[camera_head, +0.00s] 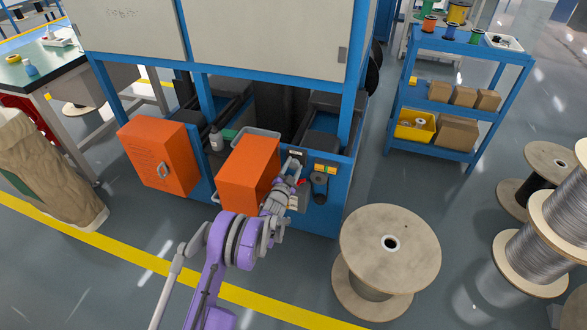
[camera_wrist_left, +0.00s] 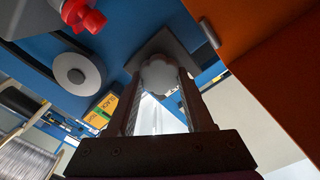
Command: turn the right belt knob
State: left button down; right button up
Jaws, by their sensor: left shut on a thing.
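A pale grey lobed knob (camera_wrist_left: 158,75) sits on a grey square plate on the machine's blue panel in the left wrist view. My left gripper (camera_wrist_left: 161,90) has one finger on each side of this knob and is shut on it. In the head view my left gripper (camera_head: 287,182) is at the blue front of the machine, just right of the open orange door (camera_head: 246,180). The knob is hidden there behind my gripper and wrist. My right gripper is in neither view.
A red knob (camera_wrist_left: 85,17) and a grey round part (camera_wrist_left: 78,70) are left of my fingers. An orange panel (camera_wrist_left: 260,45) is close on their right. A large wooden spool (camera_head: 390,250) stands right of my arm. A blue shelf cart (camera_head: 455,95) stands farther back.

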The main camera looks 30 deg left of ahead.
pick_arm(q)
jog(key=shift+m, duration=0.4)
jog(key=shift+c, duration=1.4)
grip_release()
notch_tip(320, 180, up, 10)
jog(key=p, duration=0.2)
